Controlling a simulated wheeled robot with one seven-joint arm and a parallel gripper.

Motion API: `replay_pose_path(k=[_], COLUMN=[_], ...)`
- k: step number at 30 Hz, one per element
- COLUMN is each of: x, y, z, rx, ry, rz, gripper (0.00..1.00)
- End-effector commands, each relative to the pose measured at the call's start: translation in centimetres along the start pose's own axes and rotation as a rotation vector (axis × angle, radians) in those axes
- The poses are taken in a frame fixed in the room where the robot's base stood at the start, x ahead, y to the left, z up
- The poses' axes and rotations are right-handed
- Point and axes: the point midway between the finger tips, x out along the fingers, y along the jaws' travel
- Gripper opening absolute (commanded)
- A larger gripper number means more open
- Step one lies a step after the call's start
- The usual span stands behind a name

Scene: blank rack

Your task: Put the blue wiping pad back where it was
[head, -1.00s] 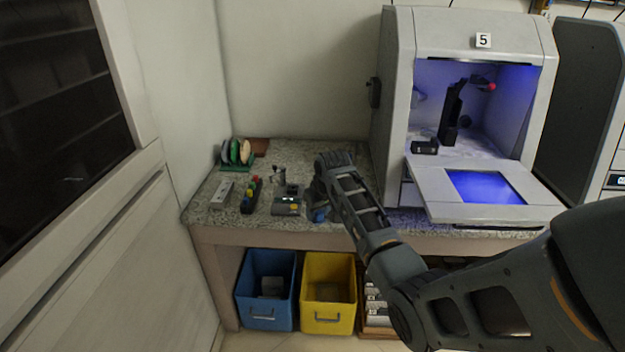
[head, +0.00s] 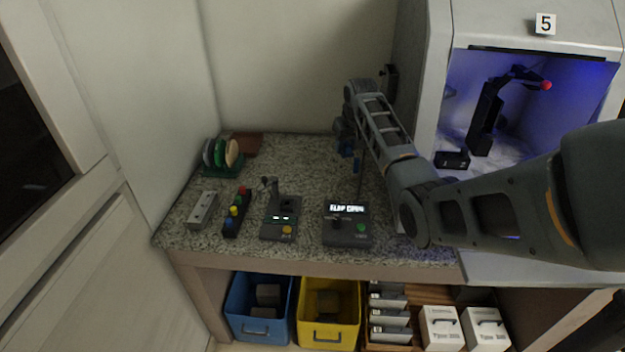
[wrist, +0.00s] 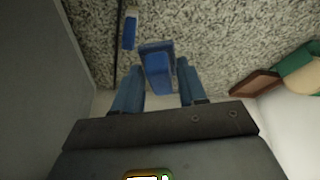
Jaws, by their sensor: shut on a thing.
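My gripper (head: 347,138) is over the back of the speckled counter, left of the cabinet marked 5. In the wrist view my gripper (wrist: 157,80) has its two blue fingers either side of the blue wiping pad (wrist: 157,68), and it is shut on it. The pad also shows as a small blue patch below my gripper in the head view (head: 346,149). I cannot tell whether the pad touches the counter. A second, smaller blue piece (wrist: 130,28) shows beyond the pad, beside a thin dark rod (wrist: 116,55).
A device with a lit display (head: 347,222) stands at the counter front, near my forearm. Left of it are another device (head: 281,218), a strip of coloured knobs (head: 237,212), a grey bar (head: 202,210) and a disc rack (head: 222,158). The cabinet (head: 415,110) bounds the right. Bare counter (head: 300,160) lies left.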

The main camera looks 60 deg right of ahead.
Motion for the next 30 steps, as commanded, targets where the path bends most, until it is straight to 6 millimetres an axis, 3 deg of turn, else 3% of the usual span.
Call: replay_pose_path(k=[5, 18, 26, 30], x=[1.0, 5.3, 5.9, 7.2], y=[-2.1, -10.7, -11.9, -11.9], z=[0.7, 3.5, 3.9, 4.4], rx=[-0.004, -0.004, -0.001, -0.001], ry=[-0.002, 0.001, 0.001, 0.000], rz=[-0.001, 0.000, 0.000, 0.001], gripper=[0.08, 0.08, 0.08, 0.08])
